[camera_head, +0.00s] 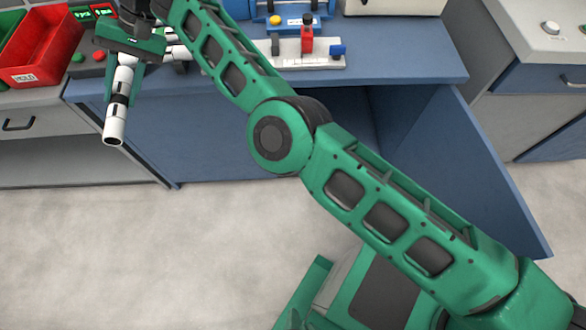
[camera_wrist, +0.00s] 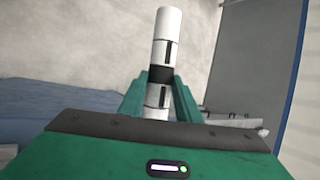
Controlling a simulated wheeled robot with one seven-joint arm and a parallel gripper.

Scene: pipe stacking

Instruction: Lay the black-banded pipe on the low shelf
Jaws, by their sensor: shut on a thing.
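The black-banded pipe (camera_head: 116,119) is white with a black ring near its middle. My gripper (camera_head: 126,58) is shut on it at the upper left of the head view, in front of the blue bench. The pipe hangs steeply, its open lower end tilted toward the camera. In the wrist view the pipe (camera_wrist: 165,50) stands up between the two green fingers of my gripper (camera_wrist: 159,95), its black ring just at the fingertips. My gripper covers the pipe's other end. I cannot make out the low shelf for certain.
A blue workbench (camera_head: 400,55) carries a blue and red fixture (camera_head: 307,45). A red bin (camera_head: 40,50) stands on a grey drawer unit (camera_head: 45,118) at the left, with an open space below its drawer. A grey cabinet (camera_head: 520,60) is at the right. The floor in front is clear.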

